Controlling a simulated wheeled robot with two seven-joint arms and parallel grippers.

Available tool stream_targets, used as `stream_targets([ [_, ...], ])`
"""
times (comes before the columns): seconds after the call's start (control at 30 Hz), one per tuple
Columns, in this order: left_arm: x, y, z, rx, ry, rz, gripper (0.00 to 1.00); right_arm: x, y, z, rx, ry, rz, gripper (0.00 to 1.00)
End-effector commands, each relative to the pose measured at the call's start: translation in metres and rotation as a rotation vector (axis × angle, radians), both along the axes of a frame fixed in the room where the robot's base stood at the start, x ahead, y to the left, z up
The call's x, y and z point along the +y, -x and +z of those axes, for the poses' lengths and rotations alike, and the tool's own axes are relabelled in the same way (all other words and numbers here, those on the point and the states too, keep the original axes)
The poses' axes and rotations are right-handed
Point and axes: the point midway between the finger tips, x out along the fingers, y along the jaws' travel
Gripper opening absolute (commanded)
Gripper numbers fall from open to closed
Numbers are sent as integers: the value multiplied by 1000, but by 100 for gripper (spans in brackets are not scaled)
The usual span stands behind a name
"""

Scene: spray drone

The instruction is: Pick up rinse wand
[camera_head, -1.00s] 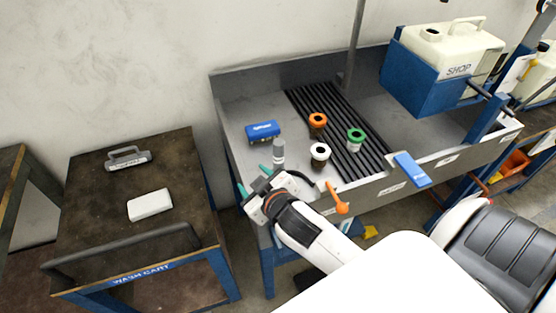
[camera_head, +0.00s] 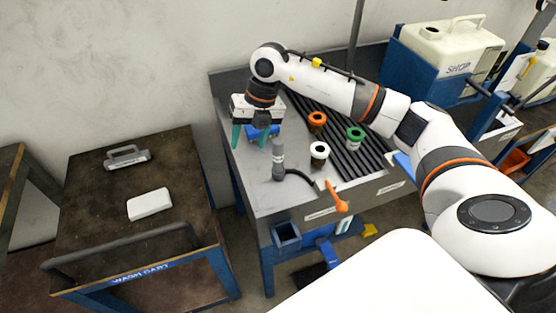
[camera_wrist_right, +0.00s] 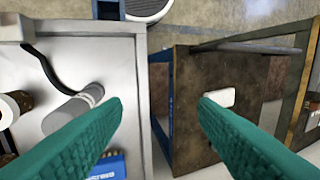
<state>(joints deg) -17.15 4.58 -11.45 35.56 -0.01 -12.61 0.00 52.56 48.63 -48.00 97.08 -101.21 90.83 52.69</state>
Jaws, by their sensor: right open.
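The rinse wand (camera_head: 278,160) is a grey cylinder with a lighter top, standing upright on the metal bench near its front left corner. A black hose leads from its base to the bench's front edge. In the right wrist view the wand (camera_wrist_right: 72,112) lies left of the fingers, partly covered by the left finger. My right gripper (camera_head: 250,138) points down with teal fingers apart and empty, behind and left of the wand, not touching it. In the right wrist view the gripper (camera_wrist_right: 158,108) spans the bench's side edge. My left gripper is not in view.
A blue box (camera_head: 262,132) sits behind the fingers. White (camera_head: 320,153), orange (camera_head: 317,120) and green-lidded (camera_head: 355,136) bottles stand right of the wand. An orange handle (camera_head: 336,198) is at the front edge. A wash cart (camera_head: 95,220) stands left across a gap.

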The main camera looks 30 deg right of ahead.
Motion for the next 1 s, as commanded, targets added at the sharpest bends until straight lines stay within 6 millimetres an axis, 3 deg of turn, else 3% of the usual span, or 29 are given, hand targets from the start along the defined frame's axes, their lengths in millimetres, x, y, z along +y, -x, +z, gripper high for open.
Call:
stream_targets([
  [0.03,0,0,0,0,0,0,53,-28,-3,7,19,99,-44,54],
  [0.1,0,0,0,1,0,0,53,-56,-2,13,48,200,-95,54],
  [0.23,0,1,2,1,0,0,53,-80,0,18,80,289,-144,54],
  [0.6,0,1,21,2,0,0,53,-82,1,-38,85,295,-145,54],
  [0.83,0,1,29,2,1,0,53,-81,0,-55,85,294,-142,54],
  [1.0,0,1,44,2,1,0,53,-82,-2,-81,85,293,-142,54],
])
